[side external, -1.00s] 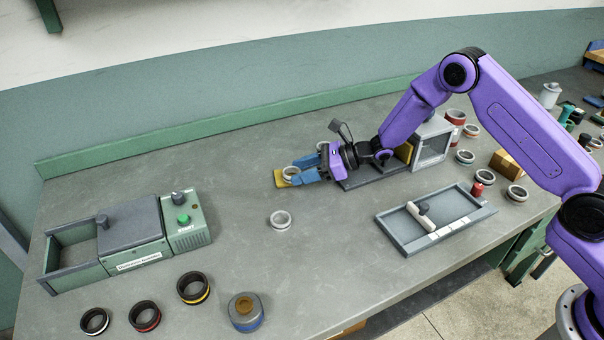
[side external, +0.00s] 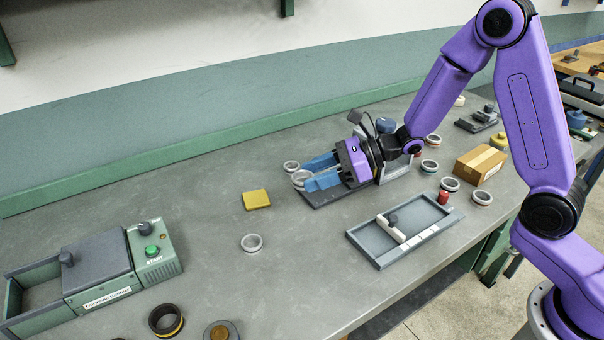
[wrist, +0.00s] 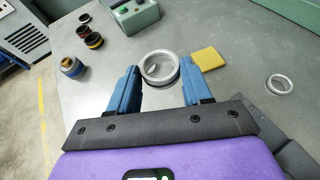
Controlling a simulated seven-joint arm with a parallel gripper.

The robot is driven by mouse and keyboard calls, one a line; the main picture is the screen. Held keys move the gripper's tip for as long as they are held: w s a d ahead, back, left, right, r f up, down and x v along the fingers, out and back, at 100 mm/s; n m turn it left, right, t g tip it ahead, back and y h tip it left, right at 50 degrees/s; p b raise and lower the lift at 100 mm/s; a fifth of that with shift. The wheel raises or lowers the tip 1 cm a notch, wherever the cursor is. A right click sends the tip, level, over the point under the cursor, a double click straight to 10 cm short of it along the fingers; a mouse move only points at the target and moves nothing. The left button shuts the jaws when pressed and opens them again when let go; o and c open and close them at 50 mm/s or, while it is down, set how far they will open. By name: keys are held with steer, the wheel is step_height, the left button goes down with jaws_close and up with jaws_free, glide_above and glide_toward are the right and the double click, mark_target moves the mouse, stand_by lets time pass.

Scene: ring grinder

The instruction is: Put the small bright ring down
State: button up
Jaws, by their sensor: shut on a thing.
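My gripper (side external: 308,176) is shut on a small bright ring (side external: 299,178), held between its blue fingertips. The held ring also shows in the wrist view (wrist: 149,78) between both fingers. My gripper is over the left end of a dark base plate (side external: 318,199); the exact height is hard to tell. A second pale ring (side external: 251,243) lies flat on the table, nearer the camera. A third pale ring (side external: 291,166) lies just behind the fingertips and shows at the right in the wrist view (wrist: 280,84).
A yellow block (side external: 257,200) lies left of my gripper. A grey tray with a slider (side external: 375,243) is in front to the right. A green machine with a START button (side external: 153,253) stands at the left. Several rings and a cardboard box (side external: 480,165) are at the right.

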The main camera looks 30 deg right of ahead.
steer(key=shift+s+d+r, duration=0.1)
steer(key=shift+s+r, duration=0.05)
steer(key=shift+r, duration=0.05)
steer(key=shift+w+r, duration=0.1)
steer(key=shift+w, duration=0.15)
glide_above(266, 197)
steer(key=s, duration=0.1)
steer(key=f, duration=0.8)
steer(key=shift+d+f, duration=0.2)
steer(key=shift+f, duration=0.1)
steer(key=shift+w+a+f, duration=0.1)
steer(key=shift+w+f, duration=0.15)
steer(key=shift+f, duration=0.05)
steer(key=f, duration=0.3)
steer(key=shift+w, duration=0.2)
steer(key=shift+f, duration=0.3)
steer(key=shift+f, duration=0.25)
